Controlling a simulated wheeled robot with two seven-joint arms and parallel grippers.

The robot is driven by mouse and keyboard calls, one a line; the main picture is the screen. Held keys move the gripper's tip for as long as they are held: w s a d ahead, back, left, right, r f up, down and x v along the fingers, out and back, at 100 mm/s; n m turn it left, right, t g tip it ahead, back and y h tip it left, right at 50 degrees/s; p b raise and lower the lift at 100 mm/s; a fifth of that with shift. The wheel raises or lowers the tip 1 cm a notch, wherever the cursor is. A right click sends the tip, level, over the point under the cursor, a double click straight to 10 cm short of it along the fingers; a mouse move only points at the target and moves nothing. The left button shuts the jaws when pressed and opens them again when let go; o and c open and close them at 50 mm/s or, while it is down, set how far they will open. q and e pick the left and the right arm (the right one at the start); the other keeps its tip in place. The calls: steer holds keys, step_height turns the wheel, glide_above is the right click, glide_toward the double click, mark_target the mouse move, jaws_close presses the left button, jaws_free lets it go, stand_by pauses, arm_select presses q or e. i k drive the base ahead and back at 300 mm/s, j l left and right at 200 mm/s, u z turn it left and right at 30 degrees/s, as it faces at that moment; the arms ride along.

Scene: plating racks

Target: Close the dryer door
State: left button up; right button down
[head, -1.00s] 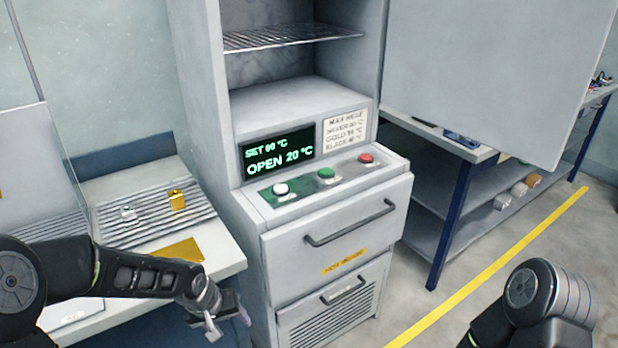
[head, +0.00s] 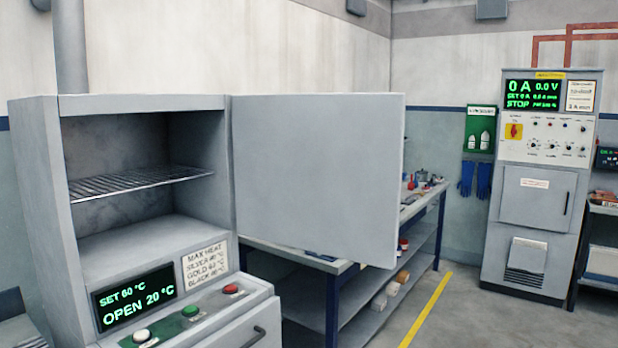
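The dryer (head: 50,190) stands at the left in the head view, its chamber open with a wire shelf (head: 140,182) inside. The chamber looks empty. Its display (head: 134,297) reads SET 60 °C and OPEN 20 °C. The dryer door (head: 318,175) is a flat grey panel swung wide open to the right, hinged on the chamber's right edge. Neither of my grippers is in view now.
A workbench (head: 340,266) with small items stands behind and below the door. A control cabinet (head: 530,200) stands at the far right. White, green and red buttons (head: 190,311) sit below the display. Floor with a yellow line (head: 428,310) is clear between bench and cabinet.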

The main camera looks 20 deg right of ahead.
mark_target(322, 173)
steer(key=i+l+z, duration=0.65)
steer(key=i+z, duration=0.35)
steer(key=i+l, duration=0.1)
steer(key=i, duration=0.35)
steer(key=i+l, duration=0.1)
steer(key=i, duration=0.35)
steer(key=i+l+u, duration=0.1)
steer(key=i+u, duration=0.15)
steer(key=u, duration=0.2)
steer(key=i+l+u, duration=0.15)
steer(key=u, duration=0.3)
steer(key=i+l+u, duration=0.3)
steer(key=u, duration=0.15)
steer(key=i+l+u, duration=0.15)
steer(key=l+u, duration=0.15)
steer(key=u, duration=0.2)
steer(key=i+l+u, duration=0.1)
steer(key=l+u, duration=0.65)
steer(key=u, duration=0.15)
steer(key=i, duration=0.05)
